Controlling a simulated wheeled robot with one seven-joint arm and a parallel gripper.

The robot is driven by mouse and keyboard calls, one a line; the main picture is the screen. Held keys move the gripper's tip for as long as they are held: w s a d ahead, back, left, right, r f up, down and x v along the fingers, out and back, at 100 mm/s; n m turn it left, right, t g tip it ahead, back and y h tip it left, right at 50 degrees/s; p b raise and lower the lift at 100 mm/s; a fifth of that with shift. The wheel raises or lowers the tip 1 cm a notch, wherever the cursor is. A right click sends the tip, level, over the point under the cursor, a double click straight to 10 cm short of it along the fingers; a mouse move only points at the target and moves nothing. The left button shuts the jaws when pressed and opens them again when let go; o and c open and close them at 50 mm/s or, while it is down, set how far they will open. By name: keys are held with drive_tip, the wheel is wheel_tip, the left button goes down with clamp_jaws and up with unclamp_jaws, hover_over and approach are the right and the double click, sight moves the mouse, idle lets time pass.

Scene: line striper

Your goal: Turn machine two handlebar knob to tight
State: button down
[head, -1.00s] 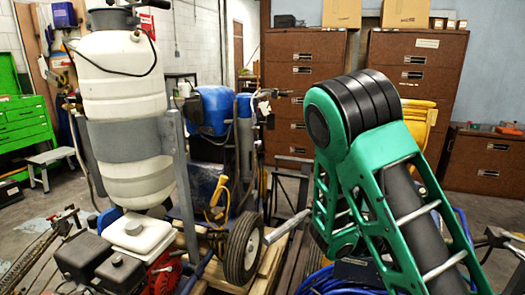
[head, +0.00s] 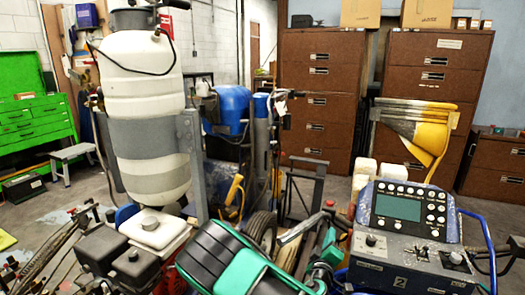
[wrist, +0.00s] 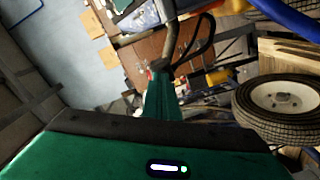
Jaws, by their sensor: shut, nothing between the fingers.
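Machine two shows in the head view as a control box marked 2 (head: 400,278) with a grey screen panel (head: 398,206) above it, at right. My gripper (head: 328,243) is left of the box, partly hidden by my arm. In the wrist view my gripper (wrist: 160,76) is shut and empty, its tip overlapping a small red part by a bent tube (wrist: 172,42).
Another striper with a white tank (head: 145,95) and engine stands at left. A wheel (wrist: 275,105) shows at right in the wrist view. Blue tubing (head: 487,235) runs right of machine two. Brown cabinets (head: 318,95) line the back.

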drive_tip(key=x, duration=0.6)
drive_tip(key=shift+w+d, duration=0.15)
drive_tip(key=shift+w, duration=0.2)
idle(0.7)
drive_tip(key=shift+w+a+f, duration=0.1)
drive_tip(key=shift+a+f, duration=0.2)
drive_tip(key=shift+f, duration=0.15)
drive_tip(key=shift+w+a+f, duration=0.1)
drive_tip(key=shift+a+f, duration=0.1)
drive_tip(key=shift+f, duration=0.1)
drive_tip(key=shift+d+f, duration=0.1)
drive_tip(key=shift+d, duration=0.05)
drive_tip(key=v, duration=0.6)
drive_tip(key=shift+d+f, duration=0.2)
drive_tip(key=shift+d, duration=0.05)
drive_tip(key=shift+s, duration=0.2)
idle(0.3)
